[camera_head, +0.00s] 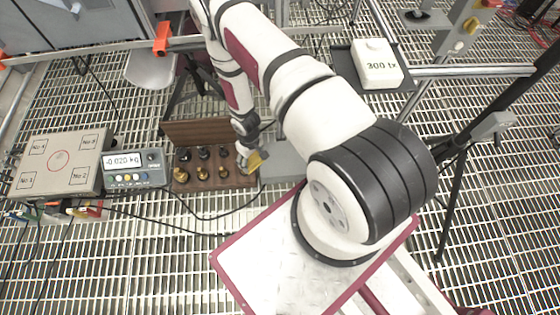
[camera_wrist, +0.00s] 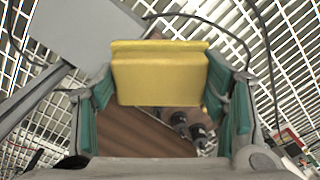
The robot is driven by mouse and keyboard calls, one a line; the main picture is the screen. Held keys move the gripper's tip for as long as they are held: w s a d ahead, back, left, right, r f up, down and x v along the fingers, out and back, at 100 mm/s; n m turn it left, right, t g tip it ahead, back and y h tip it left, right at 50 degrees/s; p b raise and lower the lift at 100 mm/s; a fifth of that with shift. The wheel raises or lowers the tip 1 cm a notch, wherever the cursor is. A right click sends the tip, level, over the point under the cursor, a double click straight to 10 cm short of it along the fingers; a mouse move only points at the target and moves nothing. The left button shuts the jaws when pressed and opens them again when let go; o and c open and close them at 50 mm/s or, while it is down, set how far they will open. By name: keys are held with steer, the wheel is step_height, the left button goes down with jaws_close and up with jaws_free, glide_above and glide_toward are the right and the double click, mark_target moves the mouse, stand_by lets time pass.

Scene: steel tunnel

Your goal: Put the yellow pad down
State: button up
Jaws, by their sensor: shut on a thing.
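The yellow pad (camera_wrist: 158,78) is held between the two green-lined fingers of my gripper (camera_wrist: 160,105) in the wrist view. In the head view the yellow pad (camera_head: 255,160) shows as a small yellow patch at the end of my arm. My gripper (camera_head: 250,150) is over the right end of the wooden weight box, partly hidden by my own arm. Beneath the pad in the wrist view are brown wood and dark weights. I cannot tell how high the pad is above what lies under it.
The wooden box (camera_head: 200,187) holds several brass and dark weights. Left of it are a scale display (camera_head: 135,170) and a weighing platform (camera_head: 62,162). A grey plate (camera_head: 282,164) lies right of the box. A white "300 tx" block (camera_head: 377,65) sits on a dark tray. Cables cross the grating.

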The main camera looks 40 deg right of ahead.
steer(key=s+d+f+b, duration=0.25)
steer(key=f+b, duration=0.35)
steer(key=f, duration=0.9)
steer(key=b, duration=0.4)
glide_above(283, 158)
steer(key=a, duration=0.1)
steer(key=shift+f+n, duration=0.4)
steer(key=shift+f, duration=0.55)
steer(key=shift+d+f+b, duration=0.2)
steer(key=shift+f+b, duration=0.3)
steer(key=shift+f, duration=0.4)
steer(key=shift+d+f+b, duration=0.15)
steer(key=shift+f+b, duration=0.3)
steer(key=shift+f, duration=0.45)
steer(key=shift+f, duration=0.1)
steer(key=o, duration=1)
